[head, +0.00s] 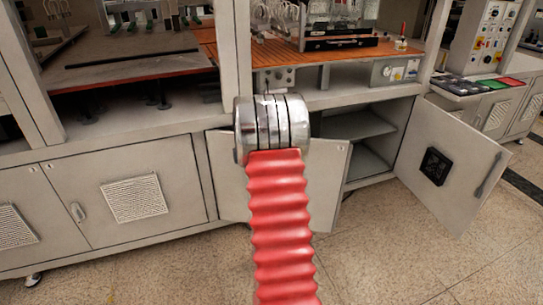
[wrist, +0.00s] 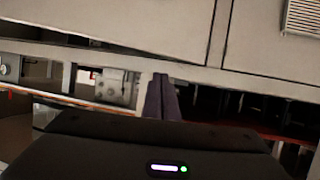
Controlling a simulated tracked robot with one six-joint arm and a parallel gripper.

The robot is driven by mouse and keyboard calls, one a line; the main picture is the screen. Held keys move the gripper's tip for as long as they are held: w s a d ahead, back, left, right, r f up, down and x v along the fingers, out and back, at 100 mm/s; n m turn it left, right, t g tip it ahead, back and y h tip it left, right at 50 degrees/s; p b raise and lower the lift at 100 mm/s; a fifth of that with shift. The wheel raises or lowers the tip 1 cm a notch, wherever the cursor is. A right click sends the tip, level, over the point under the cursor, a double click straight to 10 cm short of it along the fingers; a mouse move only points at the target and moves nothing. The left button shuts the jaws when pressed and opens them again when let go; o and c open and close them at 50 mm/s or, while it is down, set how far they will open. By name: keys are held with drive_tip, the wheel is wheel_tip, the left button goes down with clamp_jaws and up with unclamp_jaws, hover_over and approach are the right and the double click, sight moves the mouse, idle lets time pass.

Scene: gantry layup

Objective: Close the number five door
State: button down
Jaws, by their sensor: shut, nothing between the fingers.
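The right cabinet door (head: 455,165) stands swung wide open in the head view, with a black square fitting (head: 435,166) and a dark handle (head: 489,175). Another door (head: 329,190) of the same cabinet also stands open, partly hidden behind my arm. I see no readable number on either, so I cannot tell which is number five. My gripper (wrist: 163,84) shows in the wrist view as two dark fingers held together, with nothing between them. Pale cabinet panels lie beyond it. The head view shows my red arm and metal joint, but the fingers are hidden.
The open cabinet has grey shelves (head: 360,124) inside. Closed doors with vent grilles (head: 134,196) line the left. An orange worktop (head: 280,55) with equipment runs above. A control box (head: 490,38) stands at the upper right. The tiled floor (head: 390,265) in front is clear.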

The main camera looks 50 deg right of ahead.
drive_tip(key=s+a+r+n+y, duration=0.15)
drive_tip(key=a+r, duration=0.35)
drive_tip(key=a, duration=0.5)
drive_tip(key=s+a+r+n+g+y, duration=0.15)
drive_tip(key=a+r, duration=0.25)
drive_tip(key=a, duration=0.7)
drive_tip(key=s+a+r+n+y, duration=0.15)
drive_tip(key=a+r, duration=0.35)
drive_tip(key=a, duration=0.5)
drive_tip(key=s+a+n+g+y, duration=0.3)
drive_tip(key=s+a+y, duration=0.1)
drive_tip(key=s+a, duration=1.9)
drive_tip(key=shift+s+y, duration=0.35)
drive_tip(key=shift+s, duration=0.4)
drive_tip(key=shift+f+n, duration=0.1)
drive_tip(key=shift+n, duration=0.15)
